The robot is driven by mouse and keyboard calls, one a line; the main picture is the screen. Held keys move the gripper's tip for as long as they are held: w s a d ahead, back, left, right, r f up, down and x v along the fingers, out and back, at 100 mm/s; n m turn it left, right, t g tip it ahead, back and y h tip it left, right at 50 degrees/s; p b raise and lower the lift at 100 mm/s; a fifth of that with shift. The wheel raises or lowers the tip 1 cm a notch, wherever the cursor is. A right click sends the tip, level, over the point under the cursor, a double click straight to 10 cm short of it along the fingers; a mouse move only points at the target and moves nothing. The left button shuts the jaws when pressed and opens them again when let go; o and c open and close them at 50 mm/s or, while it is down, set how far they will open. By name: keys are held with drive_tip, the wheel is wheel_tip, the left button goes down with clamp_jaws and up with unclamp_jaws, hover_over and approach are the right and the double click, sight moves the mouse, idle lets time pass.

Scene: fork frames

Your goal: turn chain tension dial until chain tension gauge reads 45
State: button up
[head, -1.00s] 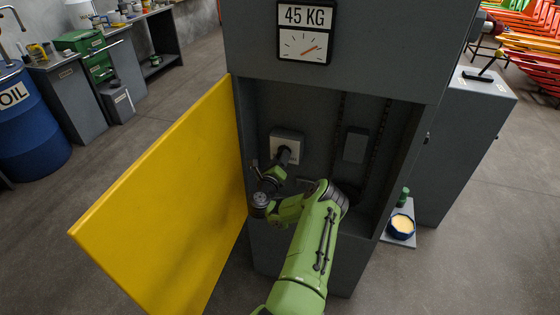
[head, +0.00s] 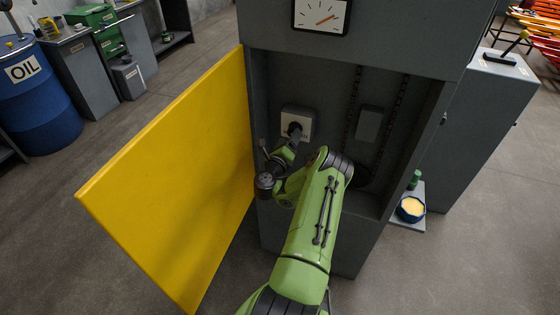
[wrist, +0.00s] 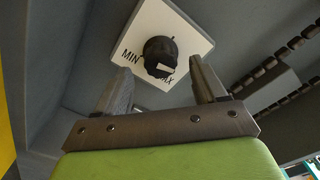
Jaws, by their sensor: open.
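The chain tension dial (wrist: 160,54) is a black knob on a white plate marked MIN and MAX. In the wrist view it shows between and beyond my two open fingers, which do not appear to touch it. My gripper (wrist: 162,82) is open and empty, facing the dial. In the head view my gripper (head: 289,142) is inside the cabinet in front of the white plate (head: 305,119) and covers part of the dial.
The yellow cabinet door (head: 175,190) stands open on the left. Inside the cabinet, a grey box (head: 369,124) and dark chains (head: 398,110) are right of the dial. A blue bowl (head: 411,210) stands at the lower right.

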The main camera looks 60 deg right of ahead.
drive_tip(key=s+a+b, duration=0.2)
drive_tip(key=a+b, duration=1.1)
drive_tip(key=b, duration=0.1)
drive_tip(key=shift+s+a, duration=0.15)
drive_tip(key=shift+f, duration=0.1)
